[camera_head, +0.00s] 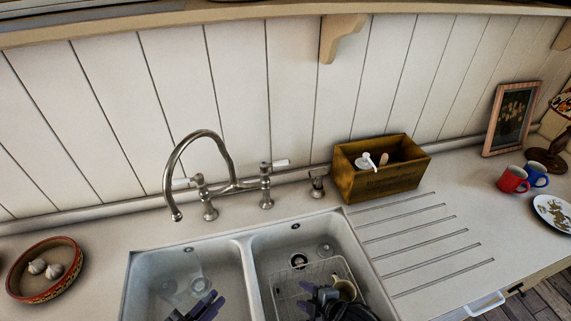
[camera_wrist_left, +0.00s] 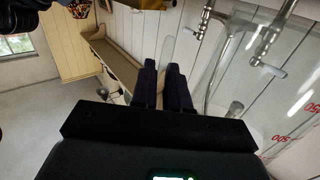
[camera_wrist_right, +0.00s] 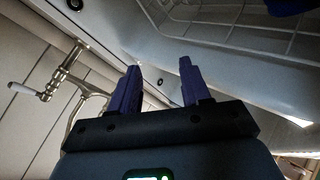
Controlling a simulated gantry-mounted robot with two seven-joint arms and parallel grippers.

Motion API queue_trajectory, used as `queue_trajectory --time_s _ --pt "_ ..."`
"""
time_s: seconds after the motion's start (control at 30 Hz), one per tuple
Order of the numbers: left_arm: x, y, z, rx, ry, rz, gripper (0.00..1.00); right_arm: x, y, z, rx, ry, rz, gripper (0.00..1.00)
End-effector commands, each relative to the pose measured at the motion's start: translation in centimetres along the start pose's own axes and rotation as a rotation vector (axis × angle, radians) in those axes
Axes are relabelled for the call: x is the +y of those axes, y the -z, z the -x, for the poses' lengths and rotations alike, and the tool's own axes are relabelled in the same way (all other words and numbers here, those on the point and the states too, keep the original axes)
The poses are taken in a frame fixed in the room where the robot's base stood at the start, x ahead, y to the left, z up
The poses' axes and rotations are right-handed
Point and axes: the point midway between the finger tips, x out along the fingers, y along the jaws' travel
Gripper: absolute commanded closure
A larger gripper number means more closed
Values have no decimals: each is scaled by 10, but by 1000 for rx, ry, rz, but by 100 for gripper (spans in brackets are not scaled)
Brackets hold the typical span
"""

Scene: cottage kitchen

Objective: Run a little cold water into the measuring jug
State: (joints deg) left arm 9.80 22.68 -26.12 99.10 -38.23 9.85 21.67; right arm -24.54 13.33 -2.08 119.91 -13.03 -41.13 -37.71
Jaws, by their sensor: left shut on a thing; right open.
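The clear measuring jug (camera_head: 188,288) is in the left sink basin, faint against the white. In the left wrist view its clear wall with red markings (camera_wrist_left: 312,105) fills the right side. My left gripper (camera_head: 207,300) is shut on the jug's clear handle, which shows between its fingers (camera_wrist_left: 165,68). The bridge tap (camera_head: 215,140) stands behind the sink; its spout end (camera_head: 176,215) is over the back of the left basin. Its left lever (camera_head: 181,183) and right lever (camera_head: 280,163) have white ends. My right gripper (camera_head: 312,290) is open and empty over the right basin.
A wooden box (camera_head: 375,180) stands behind the drainer (camera_head: 425,250). A bowl of garlic (camera_head: 68,252) is at left; red (camera_head: 512,180) and blue (camera_head: 541,177) mugs are far right.

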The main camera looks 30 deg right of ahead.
Motion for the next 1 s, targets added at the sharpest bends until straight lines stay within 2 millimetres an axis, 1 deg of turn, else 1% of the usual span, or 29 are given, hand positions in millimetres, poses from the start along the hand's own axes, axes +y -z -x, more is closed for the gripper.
queue_trajectory --time_s 0.03,0.07,0.1,0.17,0.2,0.27,0.3,0.37,0.4,0.5,0.6,0.7,0.77,0.87,1.0 --pt "0 1 0 1 0 -1 100 29 -5 -18 44 -58 101 53" --pt "0 1 0 1 0 -1 100 46 -7 -27 70 -92 157 53" --pt "0 1 0 1 0 -1 100 69 -9 -37 101 -136 224 53" --pt "0 1 0 1 0 -1 100 104 -13 -47 134 -195 302 53" --pt "0 1 0 1 0 -1 100 127 -15 -52 149 -232 342 53" --pt "0 1 0 1 0 -1 100 162 -18 -56 160 -278 382 53" --pt "0 1 0 1 0 -1 100 184 -19 -57 162 -306 400 53" --pt "0 1 0 1 0 -1 100 215 -22 -57 156 -338 417 53" --pt "0 1 0 1 0 -1 100 234 -22 -55 149 -360 426 53" --pt "0 1 0 1 0 -1 100 277 -19 -47 137 -414 445 53" --pt "0 1 0 1 0 -1 100 307 -9 -37 140 -460 461 53" --pt "0 1 0 1 0 -1 100 324 0 -32 145 -487 469 53" --pt "0 1 0 1 0 -1 100 331 3 -32 147 -497 470 53" --pt "0 1 0 1 0 -1 100 338 8 -36 150 -504 469 53" --pt "0 1 0 1 0 -1 100 345 13 -51 152 -505 468 53"
